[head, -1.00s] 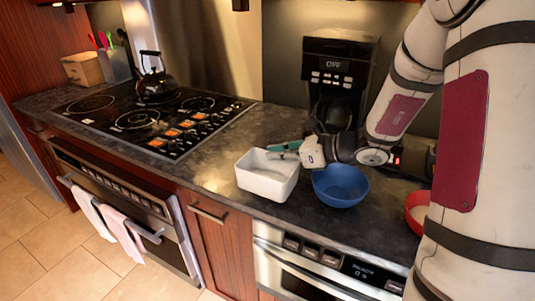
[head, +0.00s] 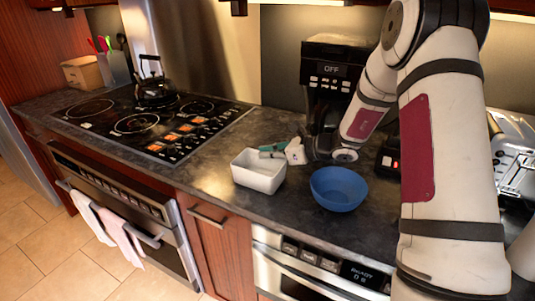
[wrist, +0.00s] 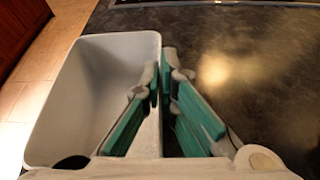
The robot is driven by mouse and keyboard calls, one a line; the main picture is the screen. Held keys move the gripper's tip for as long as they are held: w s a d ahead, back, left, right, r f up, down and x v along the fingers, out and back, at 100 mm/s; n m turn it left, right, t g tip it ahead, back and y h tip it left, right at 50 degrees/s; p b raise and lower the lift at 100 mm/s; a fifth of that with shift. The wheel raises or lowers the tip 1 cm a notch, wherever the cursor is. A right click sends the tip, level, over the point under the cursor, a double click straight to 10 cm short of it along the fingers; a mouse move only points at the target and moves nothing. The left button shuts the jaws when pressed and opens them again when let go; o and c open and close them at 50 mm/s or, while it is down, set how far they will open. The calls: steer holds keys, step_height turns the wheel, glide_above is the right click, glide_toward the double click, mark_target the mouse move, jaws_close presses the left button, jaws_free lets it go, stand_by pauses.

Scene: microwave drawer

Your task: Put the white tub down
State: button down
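The white tub (head: 258,178) is upright at the counter, left of the blue bowl (head: 338,189). It looks at or very near the surface; I cannot tell for certain that its base touches. My gripper (head: 272,151) is at the tub's back right side. In the wrist view the white tub (wrist: 95,95) fills the left part, and my gripper (wrist: 163,70) has one green-padded finger inside the tub and one outside, closed on its right wall.
The stove (head: 150,122) with a black kettle (head: 155,82) lies to the left. A black coffee maker (head: 335,80) stands behind, and a toaster (head: 512,155) at the right. Dark counter (head: 215,165) is clear between stove and tub. The counter's front edge is close before the tub.

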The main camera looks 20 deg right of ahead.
steer(key=shift+f, duration=0.2)
steer(key=c, duration=1.8)
jaws_free()
steer(key=shift+r, duration=0.1)
